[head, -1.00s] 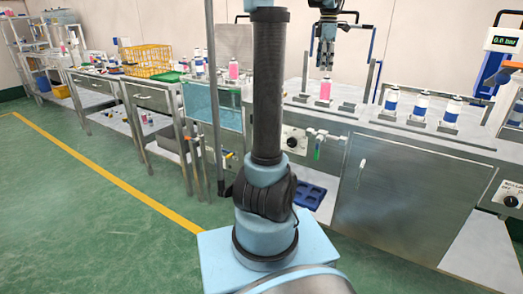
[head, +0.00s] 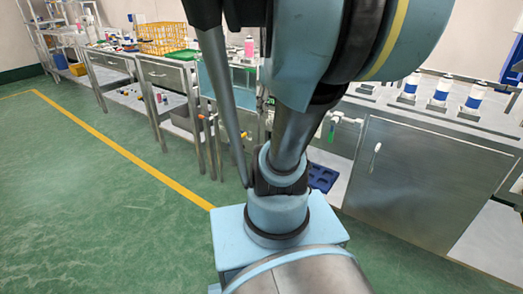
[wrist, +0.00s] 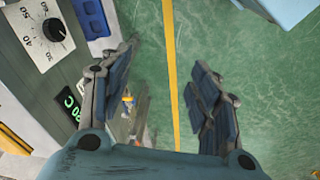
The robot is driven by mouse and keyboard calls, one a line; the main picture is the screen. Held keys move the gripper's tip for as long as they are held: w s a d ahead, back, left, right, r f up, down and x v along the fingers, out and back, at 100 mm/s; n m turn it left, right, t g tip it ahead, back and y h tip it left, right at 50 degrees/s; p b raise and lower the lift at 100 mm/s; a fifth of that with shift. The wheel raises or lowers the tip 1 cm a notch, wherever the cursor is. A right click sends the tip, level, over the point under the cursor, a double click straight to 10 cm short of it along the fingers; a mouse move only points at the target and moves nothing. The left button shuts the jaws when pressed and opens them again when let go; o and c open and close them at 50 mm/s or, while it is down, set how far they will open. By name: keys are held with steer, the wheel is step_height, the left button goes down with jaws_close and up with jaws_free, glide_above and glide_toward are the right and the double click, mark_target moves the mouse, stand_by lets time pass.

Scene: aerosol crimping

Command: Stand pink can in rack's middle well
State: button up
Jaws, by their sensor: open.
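A pink can (head: 249,45) stands on the back bench in the head view, just left of my raised arm. My gripper (wrist: 165,75) shows in the wrist view with its two fingers wide apart. Nothing is between them, and green floor lies below. In the head view my gripper is not visible. A dark blue tray with wells (head: 321,178) lies low beside my base; I cannot tell whether it is the rack. A blue piece with recesses (wrist: 92,17) shows at the top left of the wrist view. My arm covers the middle of the bench.
White cans with blue bands (head: 440,91) stand on the right bench. A yellow crate (head: 162,38) sits on the left bench. A panel with a temperature dial (wrist: 53,30) is close left of my gripper. Green floor (head: 90,200) is open on the left.

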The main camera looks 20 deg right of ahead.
steer(key=s+a+f+m, duration=0.2)
steer(key=s+a+f, duration=0.1)
steer(key=f, duration=0.3)
steer(key=s+a+f+m, duration=0.2)
steer(key=s+a+f, duration=0.1)
steer(key=s+f, duration=0.2)
steer(key=shift+s+f+t, duration=0.15)
steer(key=shift+f+t, duration=0.15)
steer(key=shift+f, duration=0.05)
steer(key=shift+w+d+f, duration=0.1)
steer(key=shift+w+f, duration=0.1)
steer(key=shift+w, duration=0.25)
